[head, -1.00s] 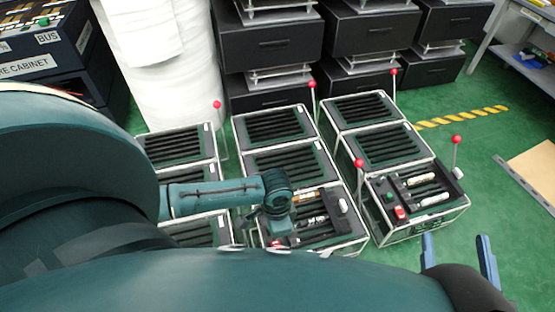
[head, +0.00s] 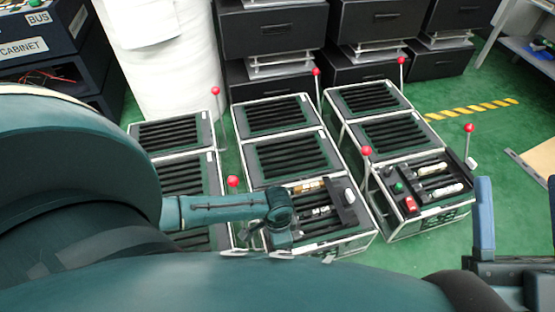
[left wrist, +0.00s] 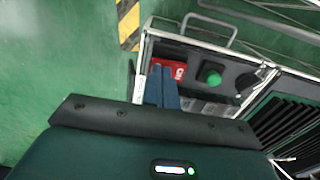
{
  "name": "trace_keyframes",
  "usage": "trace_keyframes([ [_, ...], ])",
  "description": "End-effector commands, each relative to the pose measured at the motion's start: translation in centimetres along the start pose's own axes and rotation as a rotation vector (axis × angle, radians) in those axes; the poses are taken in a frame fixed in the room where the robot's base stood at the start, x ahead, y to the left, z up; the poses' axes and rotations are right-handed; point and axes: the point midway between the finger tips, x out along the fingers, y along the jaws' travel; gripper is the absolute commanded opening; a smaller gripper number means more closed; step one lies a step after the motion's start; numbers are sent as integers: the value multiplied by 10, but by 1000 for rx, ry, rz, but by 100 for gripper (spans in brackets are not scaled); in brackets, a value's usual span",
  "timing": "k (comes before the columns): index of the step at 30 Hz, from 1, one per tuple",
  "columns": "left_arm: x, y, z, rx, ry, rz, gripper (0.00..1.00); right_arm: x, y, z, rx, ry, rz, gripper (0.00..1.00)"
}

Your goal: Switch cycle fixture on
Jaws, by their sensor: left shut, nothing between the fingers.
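Several low framed fixtures with red-ball levers stand in three columns in the head view; I cannot tell which is the cycle fixture. The front right fixture (head: 425,222) has a green button, a red switch and upright levers with red balls (head: 366,151). In the left wrist view my left gripper (left wrist: 162,88) is shut and empty, beside a red switch (left wrist: 178,70) and near a green button (left wrist: 211,74). My right gripper (head: 518,205) is open and empty, right of the fixtures.
Black drawer cabinets (head: 272,32) and a white roll (head: 158,60) stand behind the fixtures. A red-ball lever (head: 233,181) rises close to my left arm.

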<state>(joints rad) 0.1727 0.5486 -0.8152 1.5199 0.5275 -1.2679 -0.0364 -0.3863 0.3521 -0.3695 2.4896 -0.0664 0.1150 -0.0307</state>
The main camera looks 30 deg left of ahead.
Motion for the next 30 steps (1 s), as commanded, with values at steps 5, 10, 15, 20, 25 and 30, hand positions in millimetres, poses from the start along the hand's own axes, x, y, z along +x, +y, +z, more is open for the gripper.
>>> trace_keyframes([
  [5, 5, 0, 0, 0, 0, -1, 0, 2, 2, -4, -22, 34, -3, 58],
  [10, 4, 0, 0, 0, 0, 0, 0, 2, 2, -5, -22, 34, -3, 58],
  [15, 4, 1, 0, -1, -1, -11, 0, 4, 2, -6, -17, 25, -3, 58],
  [20, 8, 6, 0, -1, -3, -84, 0, -7, -6, 9, 80, -127, 15, 58],
  [25, 16, 4, 0, 0, 1, -89, 0, -10, -7, 15, 80, -126, 15, 58],
  [30, 16, 3, 1, 0, -1, -88, 0, -10, -7, 15, 79, -125, 14, 58],
])
